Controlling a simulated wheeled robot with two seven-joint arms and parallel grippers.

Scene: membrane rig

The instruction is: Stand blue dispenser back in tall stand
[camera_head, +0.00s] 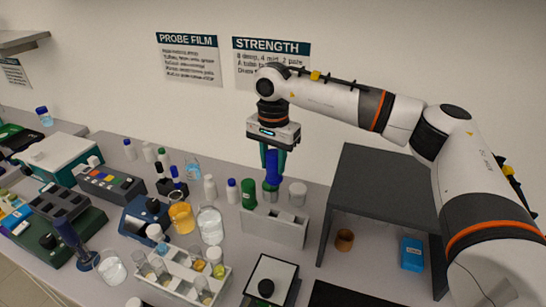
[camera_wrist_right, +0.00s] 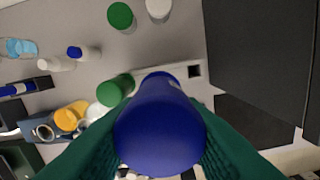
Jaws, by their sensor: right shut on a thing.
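The blue dispenser (camera_head: 272,170) is upright between the green fingers of my right gripper (camera_head: 273,158), which is shut on it. In the right wrist view the dispenser (camera_wrist_right: 160,130) fills the lower middle, with a finger of the right gripper (camera_wrist_right: 160,125) on each side. The pale stand (camera_head: 273,232) is a long block with openings in its top. The dispenser's lower end is over or close behind the stand's top; I cannot tell whether it is in an opening. The stand (camera_wrist_right: 180,70) is partly hidden behind the dispenser in the wrist view. My left gripper is not in view.
A green bottle (camera_head: 248,192) and a white-capped jar (camera_head: 298,194) stand close to the stand. A dark grey shelf (camera_head: 385,175) rises to the right. A glass bottle (camera_head: 210,226) and a tube rack (camera_head: 180,275) stand to the left and front.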

